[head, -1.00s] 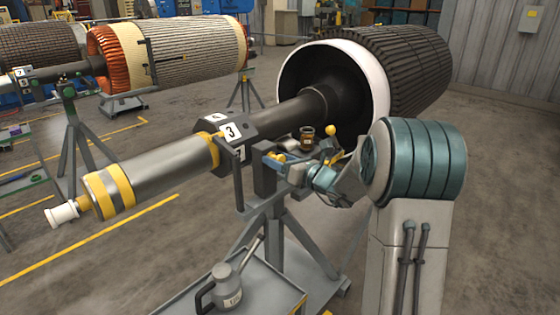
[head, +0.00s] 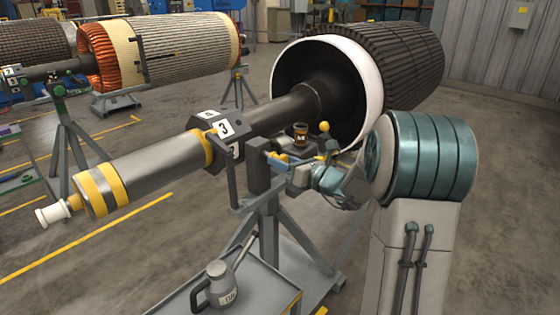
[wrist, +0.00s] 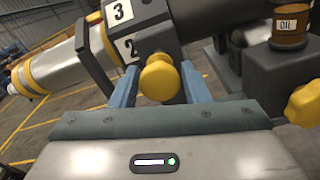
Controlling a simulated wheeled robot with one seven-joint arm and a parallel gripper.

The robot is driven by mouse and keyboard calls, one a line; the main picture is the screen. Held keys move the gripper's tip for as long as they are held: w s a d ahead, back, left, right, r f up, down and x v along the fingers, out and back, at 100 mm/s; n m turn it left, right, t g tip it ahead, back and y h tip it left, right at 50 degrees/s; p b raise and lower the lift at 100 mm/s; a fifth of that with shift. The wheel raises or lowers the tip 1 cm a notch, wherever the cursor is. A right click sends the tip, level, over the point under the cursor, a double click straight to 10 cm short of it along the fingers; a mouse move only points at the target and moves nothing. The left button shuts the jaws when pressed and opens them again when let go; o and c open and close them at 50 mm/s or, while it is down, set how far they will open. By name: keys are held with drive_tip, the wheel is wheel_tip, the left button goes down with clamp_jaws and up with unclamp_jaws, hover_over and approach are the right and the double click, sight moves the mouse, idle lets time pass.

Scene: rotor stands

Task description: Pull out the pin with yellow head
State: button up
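The pin's round yellow head (wrist: 159,78) shows in the wrist view, in front of the grey stand block below the rotor shaft. In the head view my gripper (head: 281,163) is at the stand post (head: 263,165), and the pin head is hard to make out there.
A second yellow knob (wrist: 304,103) is close on the right. An amber oil cup (wrist: 290,26) stands on the block above it. A yellow ball (head: 324,127) stands behind my wrist. The rotor shaft (head: 140,175) runs above. A grey can (head: 221,284) stands on a cart in front.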

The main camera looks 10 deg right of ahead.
drive_tip(key=shift+o, duration=0.9)
drive_tip(key=shift+d, duration=0.1)
drive_tip(key=shift+s, duration=0.1)
drive_tip(key=v, duration=1.3)
drive_tip(key=shift+s+d, duration=0.25)
drive_tip(key=shift+s, duration=0.1)
drive_tip(key=s+a+n+g+p, duration=0.4)
drive_tip(key=s+a+n+g, duration=0.7)
drive_tip(key=a+n, duration=0.35)
drive_tip(key=s+d+r+n+h+p, duration=0.2)
drive_tip(key=s+d+n+h+p, duration=0.2)
drive_tip(key=s+n+h, duration=0.6)
drive_tip(key=s+n, duration=0.1)
drive_tip(key=n, duration=0.6)
drive_tip(key=shift+g+h, duration=0.3)
drive_tip(key=shift+g, duration=0.1)
